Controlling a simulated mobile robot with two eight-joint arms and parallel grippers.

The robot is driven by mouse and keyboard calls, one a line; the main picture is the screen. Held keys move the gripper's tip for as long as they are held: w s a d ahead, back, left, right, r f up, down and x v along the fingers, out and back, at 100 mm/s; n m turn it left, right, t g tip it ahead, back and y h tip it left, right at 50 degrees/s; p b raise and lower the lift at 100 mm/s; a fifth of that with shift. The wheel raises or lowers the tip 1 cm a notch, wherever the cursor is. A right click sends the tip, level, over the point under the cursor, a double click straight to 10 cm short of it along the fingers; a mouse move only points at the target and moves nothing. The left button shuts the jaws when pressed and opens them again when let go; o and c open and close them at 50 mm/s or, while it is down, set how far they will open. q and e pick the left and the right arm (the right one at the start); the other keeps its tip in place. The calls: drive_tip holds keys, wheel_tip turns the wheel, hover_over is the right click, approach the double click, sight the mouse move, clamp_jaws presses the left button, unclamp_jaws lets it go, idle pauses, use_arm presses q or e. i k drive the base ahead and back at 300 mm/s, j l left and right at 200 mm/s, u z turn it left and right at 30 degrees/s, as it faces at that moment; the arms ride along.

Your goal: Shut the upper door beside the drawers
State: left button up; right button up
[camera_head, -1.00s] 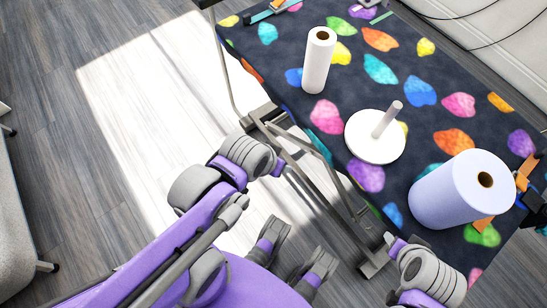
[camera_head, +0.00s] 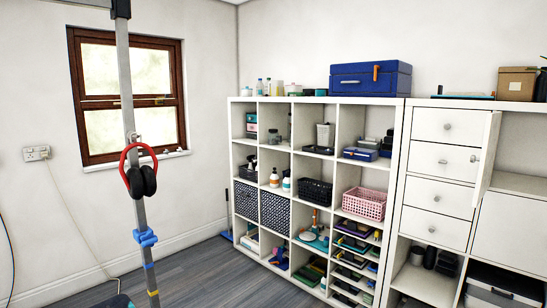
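The white upper door (camera_head: 488,155) stands open to the right of the drawers (camera_head: 444,162). I see it nearly edge-on, swung out toward me, with a small knob near the drawers' side. The open compartment (camera_head: 524,150) behind it shows to its right, with a bare shelf at its bottom. The drawers are white with round knobs, stacked in a column, and look shut. Neither of my grippers shows in this view.
A lower white door (camera_head: 510,232) below the compartment looks shut. A white cube shelf (camera_head: 287,99) with baskets and bottles stands to the left. A grey pole (camera_head: 141,215) with red-and-black headphones (camera_head: 140,175) stands nearer on the left. Grey floor (camera_head: 205,272) lies before the shelf.

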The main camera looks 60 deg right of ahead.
sight(493, 121)
drive_tip(key=k+z, duration=0.15)
drive_tip(key=z, duration=2.85)
drive_tip(key=i+z, duration=0.15)
drive_tip(key=z, duration=0.2)
drive_tip(key=i+j+z, duration=0.1)
drive_tip(key=z, duration=0.3)
drive_tip(key=i+j+z, duration=0.15)
drive_tip(key=z, duration=0.2)
drive_tip(key=i+j, duration=0.25)
drive_tip(key=j, duration=0.2)
drive_tip(key=i+j, duration=0.25)
drive_tip(key=j, duration=0.2)
drive_tip(key=i+j, duration=0.3)
drive_tip(key=j, duration=0.15)
drive_tip(key=i+j, duration=0.25)
drive_tip(key=j, duration=0.15)
